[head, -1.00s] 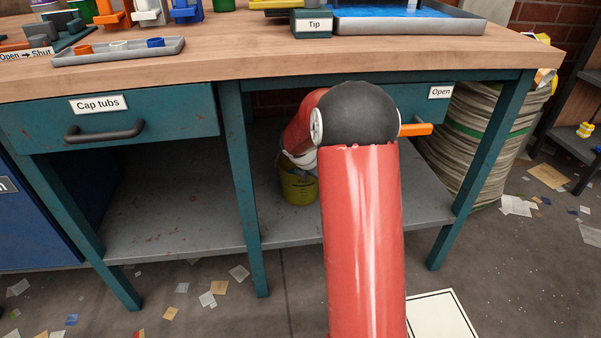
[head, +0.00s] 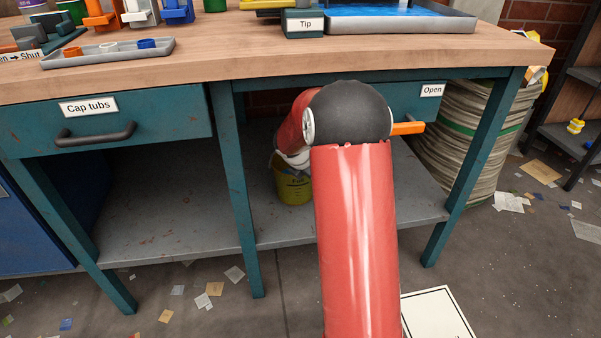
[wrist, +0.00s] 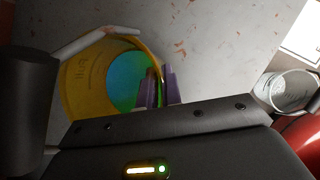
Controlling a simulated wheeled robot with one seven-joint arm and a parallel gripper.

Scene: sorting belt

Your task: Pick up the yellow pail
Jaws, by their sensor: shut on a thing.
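The yellow pail (head: 294,188) is at the lower shelf under the workbench, partly hidden behind my red arm in the head view. In the wrist view the yellow pail (wrist: 88,82) shows its open mouth, with a blue-green inside and a pale bar along its rim. My gripper (wrist: 158,88) has its purple fingers at the pail's right rim, shut on the rim wall. In the head view my fingers are hidden behind the arm. I cannot tell whether the pail's base touches the shelf.
The grey lower shelf (head: 180,228) is clear to the left of the pail, past a teal bench leg (head: 238,190). A pale cylindrical container (wrist: 292,90) stands at the right in the wrist view.

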